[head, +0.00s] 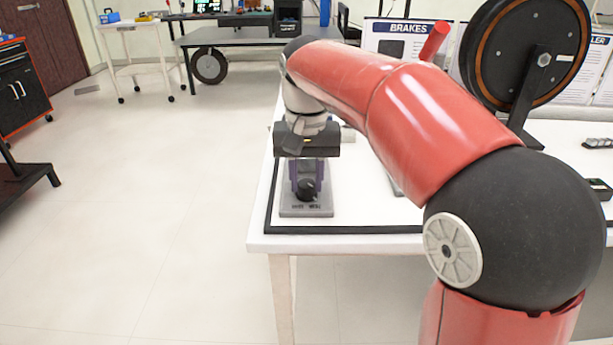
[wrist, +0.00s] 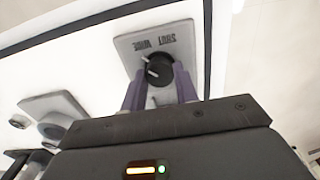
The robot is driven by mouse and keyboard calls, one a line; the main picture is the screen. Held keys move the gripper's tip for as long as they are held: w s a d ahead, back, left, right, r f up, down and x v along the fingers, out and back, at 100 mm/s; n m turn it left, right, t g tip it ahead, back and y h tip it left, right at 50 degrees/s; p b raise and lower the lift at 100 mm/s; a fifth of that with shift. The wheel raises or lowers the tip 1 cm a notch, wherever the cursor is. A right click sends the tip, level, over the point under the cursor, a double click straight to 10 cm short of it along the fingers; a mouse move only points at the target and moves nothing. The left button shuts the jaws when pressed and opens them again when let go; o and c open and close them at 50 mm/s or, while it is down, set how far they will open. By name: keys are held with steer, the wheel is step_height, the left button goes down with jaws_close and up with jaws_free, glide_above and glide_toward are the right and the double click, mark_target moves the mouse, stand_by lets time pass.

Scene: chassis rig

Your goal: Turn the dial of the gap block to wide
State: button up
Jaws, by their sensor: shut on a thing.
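The gap block (head: 291,209) is a light grey plate at the table's front left corner; it also shows in the wrist view (wrist: 128,45). Its round black dial (wrist: 159,69) has pale marks on its left side in the wrist view. The fingers hide part of the dial. The dial's exact setting is hard to read.
The white table (head: 375,243) has a black edge strip close in front of the block. Another grey block with a round fitting (wrist: 54,116) stands nearby in the wrist view. A large black wheel on a stand (head: 525,50) is at the back right.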

mark_target(307, 183)
steer(key=shift+m, duration=0.5)
stand_by(0.3)
steer(key=o, duration=1)
step_height(307, 183, up, 8)
steer(key=shift+f, duration=0.1)
